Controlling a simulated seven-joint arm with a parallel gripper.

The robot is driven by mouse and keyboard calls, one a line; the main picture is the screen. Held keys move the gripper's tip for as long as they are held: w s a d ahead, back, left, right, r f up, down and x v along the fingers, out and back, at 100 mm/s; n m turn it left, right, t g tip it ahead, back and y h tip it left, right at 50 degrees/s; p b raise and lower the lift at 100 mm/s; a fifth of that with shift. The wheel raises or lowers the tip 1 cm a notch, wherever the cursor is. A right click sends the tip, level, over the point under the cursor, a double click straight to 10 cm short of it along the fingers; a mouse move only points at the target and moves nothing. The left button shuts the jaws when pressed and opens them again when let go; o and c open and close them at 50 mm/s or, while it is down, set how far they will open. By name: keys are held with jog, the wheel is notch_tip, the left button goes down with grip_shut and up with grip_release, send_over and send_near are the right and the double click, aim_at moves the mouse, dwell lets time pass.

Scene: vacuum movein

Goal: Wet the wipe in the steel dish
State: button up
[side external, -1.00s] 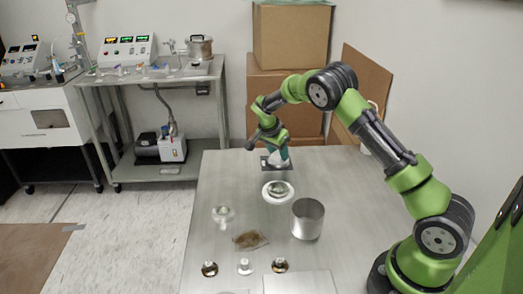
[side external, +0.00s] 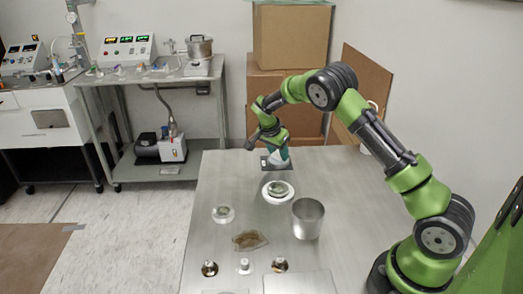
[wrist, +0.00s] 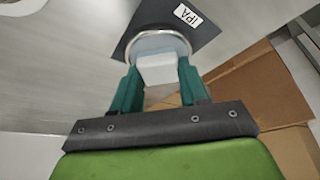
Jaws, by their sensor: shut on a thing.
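My gripper (wrist: 158,84) is shut on a white wipe (wrist: 160,68), folded into a block, between its teal fingers. The steel dish (wrist: 188,44) shows in the wrist view as a round metal rim with a pale blue inside. It sits on a dark mat (wrist: 178,33) with a white IPA label (wrist: 187,15). The wipe overlaps the near part of the dish in this view; I cannot tell whether it touches the bottom. In the side view my gripper (side external: 276,158) is low over the dark mat (side external: 291,165) at the far part of the table, and hides most of the dish.
A round white-rimmed piece (side external: 279,191) lies just in front of the mat. A steel cylinder (side external: 308,219), a small round piece (side external: 223,214), a brown crumpled sheet (side external: 250,240) and several small metal fittings (side external: 244,266) stand nearer. Cardboard boxes (side external: 290,38) are behind the table.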

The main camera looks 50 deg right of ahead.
aim_at(278, 154)
jog(key=shift+r, duration=3.3)
